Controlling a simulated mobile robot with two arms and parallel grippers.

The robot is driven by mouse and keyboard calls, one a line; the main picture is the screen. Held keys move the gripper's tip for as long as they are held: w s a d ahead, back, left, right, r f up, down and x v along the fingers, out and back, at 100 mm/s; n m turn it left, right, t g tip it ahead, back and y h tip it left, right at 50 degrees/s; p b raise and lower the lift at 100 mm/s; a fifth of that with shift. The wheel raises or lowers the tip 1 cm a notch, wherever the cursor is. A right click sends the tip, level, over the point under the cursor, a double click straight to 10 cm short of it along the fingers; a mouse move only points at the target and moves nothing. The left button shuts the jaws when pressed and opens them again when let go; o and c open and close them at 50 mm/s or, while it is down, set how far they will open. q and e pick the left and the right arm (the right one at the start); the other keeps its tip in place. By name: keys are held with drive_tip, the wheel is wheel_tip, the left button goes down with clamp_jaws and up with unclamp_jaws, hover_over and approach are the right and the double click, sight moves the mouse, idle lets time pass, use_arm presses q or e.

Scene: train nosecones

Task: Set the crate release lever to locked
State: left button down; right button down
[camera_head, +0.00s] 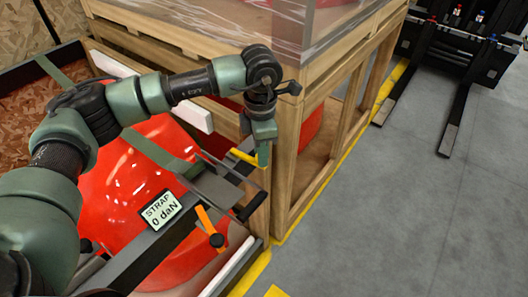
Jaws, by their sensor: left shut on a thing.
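My left gripper (263,158) points down at the corner of the wooden crate (285,190). Its fingers are shut on a yellow lever (243,157), which sticks out to the left of them. The fingers hide the lever's other end, and I cannot read any lock marking. My right gripper is out of view.
A glossy red nosecone (125,190) lies in the open crate at left under a green strap. A sign (160,211) reads "STRAP 0 daN". An orange handle (206,222) with a black knob sits beside it. Black forks (455,120) rest on open grey floor (400,220) at right.

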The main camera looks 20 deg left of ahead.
use_arm(q)
drive_tip(key=shift+s+a+r+m+b, duration=0.15)
drive_tip(key=shift+s+m+b, duration=0.3)
drive_tip(key=shift+m, duration=0.25)
drive_tip(key=c, duration=1.1)
unclamp_jaws()
drive_tip(key=shift+s, duration=0.1)
drive_tip(key=shift+r, duration=0.45)
wheel_tip(320, 180, up, 6)
drive_tip(key=shift+r+b, duration=0.15)
drive_tip(key=shift+b, duration=0.65)
drive_tip(key=shift+r, duration=0.25)
